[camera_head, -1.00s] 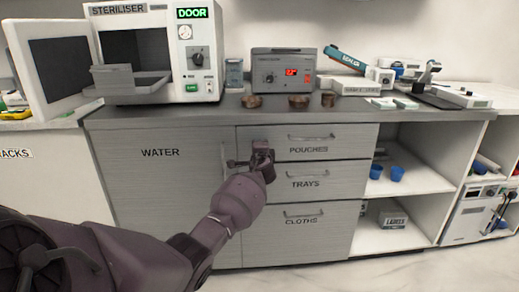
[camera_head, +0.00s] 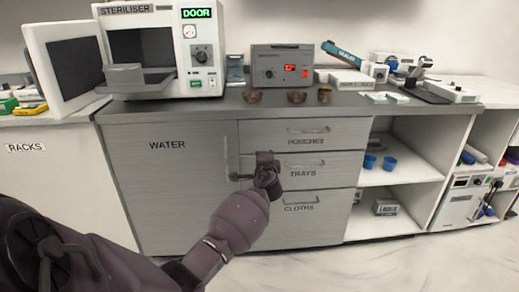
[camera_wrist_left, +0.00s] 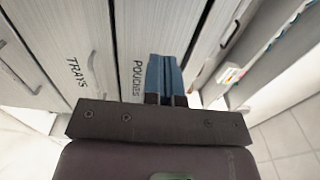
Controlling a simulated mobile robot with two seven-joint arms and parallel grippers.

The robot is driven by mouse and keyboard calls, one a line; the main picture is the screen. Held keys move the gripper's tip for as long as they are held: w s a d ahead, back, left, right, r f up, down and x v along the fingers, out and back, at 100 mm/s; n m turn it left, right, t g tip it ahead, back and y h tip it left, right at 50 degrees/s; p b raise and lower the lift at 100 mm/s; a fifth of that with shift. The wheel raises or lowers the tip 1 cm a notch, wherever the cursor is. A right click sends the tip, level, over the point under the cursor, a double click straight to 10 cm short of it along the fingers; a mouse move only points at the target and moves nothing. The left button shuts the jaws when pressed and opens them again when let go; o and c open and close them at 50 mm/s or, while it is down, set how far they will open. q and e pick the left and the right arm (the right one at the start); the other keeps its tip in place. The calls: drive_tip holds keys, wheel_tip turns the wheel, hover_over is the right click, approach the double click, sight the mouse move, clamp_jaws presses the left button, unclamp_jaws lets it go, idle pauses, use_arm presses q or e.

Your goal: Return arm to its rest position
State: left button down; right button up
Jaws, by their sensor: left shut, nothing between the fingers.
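My left arm comes in from the lower left in the head view. Its gripper (camera_head: 266,172) shows in front of the cabinet, near the TRAYS drawer (camera_head: 330,172). In the left wrist view the two blue fingers (camera_wrist_left: 166,80) are together with nothing between them. The POUCHES drawer (camera_head: 265,133) and the CLOTHS drawer (camera_head: 325,222) look closed, as does the TRAYS drawer. My right gripper is not in either view.
Open shelves (camera_head: 390,190) with blue cups stand at right. Pale floor (camera_head: 400,265) is clear at lower right.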

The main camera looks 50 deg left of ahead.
use_arm(q)
drive_tip(key=shift+s+d, duration=0.3)
drive_tip(key=shift+d, duration=0.05)
drive_tip(key=shift+f, duration=0.1)
